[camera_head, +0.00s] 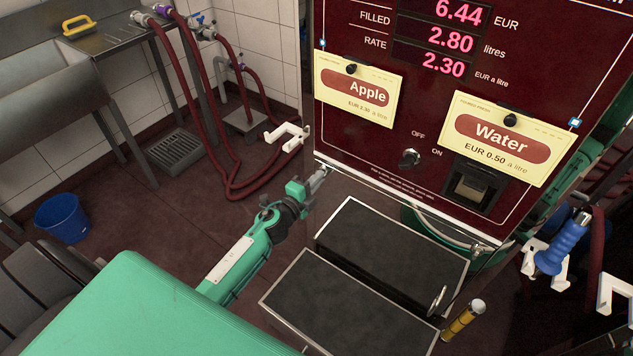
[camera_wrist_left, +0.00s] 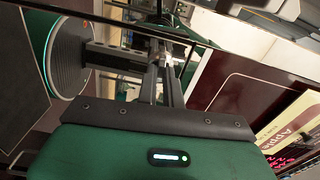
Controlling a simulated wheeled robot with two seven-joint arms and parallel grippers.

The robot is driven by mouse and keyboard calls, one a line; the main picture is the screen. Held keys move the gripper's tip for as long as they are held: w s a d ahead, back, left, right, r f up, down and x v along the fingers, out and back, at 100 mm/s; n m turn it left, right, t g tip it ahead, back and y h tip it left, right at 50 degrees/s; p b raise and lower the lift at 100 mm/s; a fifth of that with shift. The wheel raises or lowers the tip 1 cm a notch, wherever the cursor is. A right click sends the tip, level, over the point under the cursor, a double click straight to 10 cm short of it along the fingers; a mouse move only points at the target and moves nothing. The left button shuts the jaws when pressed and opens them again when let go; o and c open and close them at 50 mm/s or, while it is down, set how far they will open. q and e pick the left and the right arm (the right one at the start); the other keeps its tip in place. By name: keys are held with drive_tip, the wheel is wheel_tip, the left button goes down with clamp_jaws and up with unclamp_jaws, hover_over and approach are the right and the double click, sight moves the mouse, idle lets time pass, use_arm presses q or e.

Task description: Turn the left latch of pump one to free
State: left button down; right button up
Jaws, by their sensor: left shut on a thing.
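The pump (camera_head: 470,105) is a dark red cabinet with lit figures and Apple and Water cards. My left gripper (camera_head: 319,177) is at the lower left corner of its front panel. It is shut on a small metal piece there, which looks like the left latch; the fingers hide most of it, and I cannot tell its turn angle. In the left wrist view the fingers (camera_wrist_left: 163,65) are close together with a small piece of metal at their tips. The pump's red panel (camera_wrist_left: 235,85) is right of them. My right gripper is not in view.
An OFF/ON key switch (camera_head: 410,158) is on the panel. Two black-topped trays (camera_head: 390,240) stand low before the pump. A white hook (camera_head: 287,136) sticks out at its left side. A blue nozzle (camera_head: 565,245) hangs at right. A blue bucket (camera_head: 62,217) stands on the floor.

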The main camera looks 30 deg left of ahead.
use_arm(q)
drive_tip(key=shift+f+m, duration=0.1)
drive_tip(key=shift+m, duration=0.5)
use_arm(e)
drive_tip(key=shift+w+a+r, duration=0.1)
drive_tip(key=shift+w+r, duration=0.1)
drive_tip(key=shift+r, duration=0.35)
use_arm(q)
drive_tip(key=c, duration=1.5)
unclamp_jaws()
drive_tip(key=shift+c, duration=0.2)
